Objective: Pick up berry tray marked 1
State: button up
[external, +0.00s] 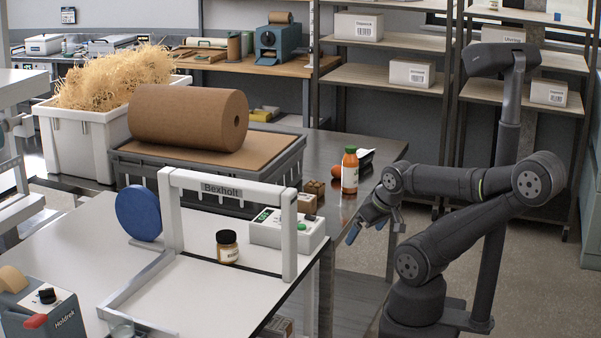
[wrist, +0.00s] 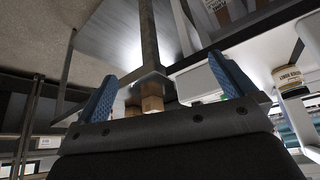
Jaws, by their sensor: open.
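I cannot make out a berry tray marked 1 in either view. My gripper (external: 374,222) hangs in front of the metal table's right end, beside the bottle. In the wrist view my gripper (wrist: 166,86) shows two blue fingertips wide apart with nothing held between them. Small brown cardboard boxes (wrist: 152,97) show beyond the fingertips, apart from them. The small brown boxes (external: 307,203) also show in the external view, behind the white control box; no mark on them is readable.
An orange bottle (external: 349,171) with a green cap stands near my gripper. A white control box (external: 287,233), a jar (external: 227,246) and a white frame (external: 289,222) stand left. A grey crate (external: 207,184) bears a kraft roll (external: 187,117).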

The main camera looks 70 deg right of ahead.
jog(key=w+d+r+m+h, duration=0.1)
jog(key=w+d+r+m, duration=0.2)
jog(key=w+d+r, duration=0.95)
jog(key=w+d+r+m+g+h, duration=0.15)
jog(key=w+d, duration=0.25)
jog(key=d, duration=0.4)
jog(key=w+d+r+m, duration=0.2)
jog(key=w+d, duration=0.2)
jog(key=d, duration=0.4)
jog(key=m+g+h, duration=0.1)
jog(key=m+g, duration=0.1)
jog(key=m, duration=0.4)
send_over(361, 155)
jog(key=s+a, duration=0.2)
jog(key=a, duration=0.7)
notch_tip(361, 155, down, 8)
jog(key=x, duration=1.2)
jog(key=shift+w, duration=0.15)
jog(key=x, duration=0.3)
jog(key=shift+s+d+f, duration=0.15)
jog(key=shift+s+d, duration=0.1)
jog(key=shift+s, duration=0.1)
jog(key=shift+x, duration=0.9)
jog(key=shift+w, duration=0.1)
